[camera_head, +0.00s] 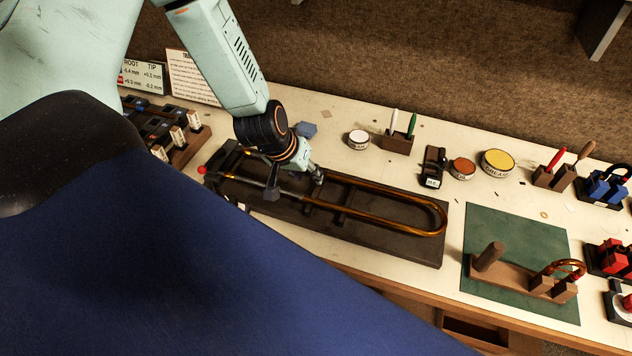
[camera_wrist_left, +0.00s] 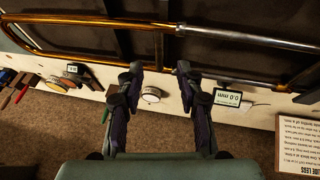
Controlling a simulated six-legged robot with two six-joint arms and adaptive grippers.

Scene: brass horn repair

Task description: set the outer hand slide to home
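The outer hand slide (camera_head: 395,226) is a long brass U-shaped tube lying on a dark tray (camera_head: 410,253), its bow at the right end. Paler grey tube sections show at the tray's left end. My left gripper (camera_head: 319,178) is over the far tube, left of the slide's middle. My right gripper is in neither view.
A small display (camera_wrist_left: 228,98) reading 0.0 mm stands behind the tray. White (camera_head: 358,139), orange (camera_head: 462,168) and yellow (camera_head: 497,163) tins stand along the back. A green mat (camera_head: 520,236) with a wooden fixture lies right. A block rack (camera_head: 185,150) is left.

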